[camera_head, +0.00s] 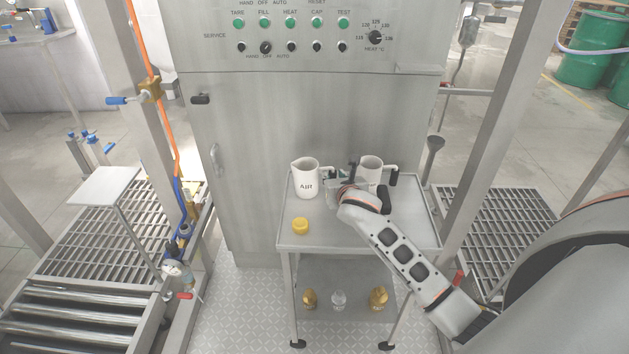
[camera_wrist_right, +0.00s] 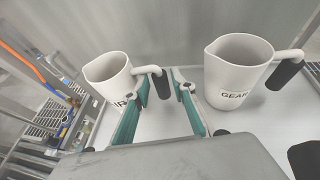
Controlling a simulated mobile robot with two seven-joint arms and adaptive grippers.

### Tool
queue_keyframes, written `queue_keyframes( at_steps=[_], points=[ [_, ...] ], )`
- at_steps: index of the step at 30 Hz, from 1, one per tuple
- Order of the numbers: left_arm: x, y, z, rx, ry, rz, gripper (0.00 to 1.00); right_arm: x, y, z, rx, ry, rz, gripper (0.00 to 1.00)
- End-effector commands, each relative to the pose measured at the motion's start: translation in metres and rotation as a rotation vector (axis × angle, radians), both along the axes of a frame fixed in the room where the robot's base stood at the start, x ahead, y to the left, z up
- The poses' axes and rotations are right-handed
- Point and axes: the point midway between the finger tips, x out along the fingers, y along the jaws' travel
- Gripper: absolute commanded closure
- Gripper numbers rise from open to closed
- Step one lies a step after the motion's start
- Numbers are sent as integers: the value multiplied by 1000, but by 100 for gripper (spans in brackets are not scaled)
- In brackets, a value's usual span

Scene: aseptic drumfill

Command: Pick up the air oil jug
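The air oil jug (camera_head: 306,180) is a white pitcher marked AIR, upright at the back left of the steel cart. In the right wrist view the air oil jug (camera_wrist_right: 108,76) has a handle with a black grip (camera_wrist_right: 162,87) pointing toward my fingers. My right gripper (camera_head: 333,175) is between two jugs, just right of the air oil jug. In the wrist view, the teal fingers of my right gripper (camera_wrist_right: 160,84) are apart, one on each side of the black grip; firm contact is not visible. My left gripper is not in view.
A second white jug, marked GEAR (camera_wrist_right: 237,72), stands close on the right; it also shows in the head view (camera_head: 370,168). A yellow cap (camera_head: 300,226) lies at the front left of the cart top (camera_head: 340,236). A steel cabinet (camera_head: 310,115) stands behind.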

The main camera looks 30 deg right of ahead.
Motion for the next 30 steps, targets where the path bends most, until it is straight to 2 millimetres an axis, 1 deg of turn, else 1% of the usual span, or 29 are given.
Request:
queue_keyframes(
  at_steps=[2,6,10,14,17,18,30],
  points=[
    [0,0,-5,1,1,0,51,10,-4,-7,1,2,-1,75],
    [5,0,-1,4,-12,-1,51,21,-8,-11,2,0,-1,75],
    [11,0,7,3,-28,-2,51,24,-9,-11,1,1,0,75],
    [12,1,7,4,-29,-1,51,23,-9,-11,1,0,0,75],
    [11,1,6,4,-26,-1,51,23,-9,-11,1,0,0,98],
    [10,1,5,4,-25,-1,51,23,-9,-11,0,0,0,100],
    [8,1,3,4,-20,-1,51,24,-9,-8,1,-2,1,100]
  ],
)
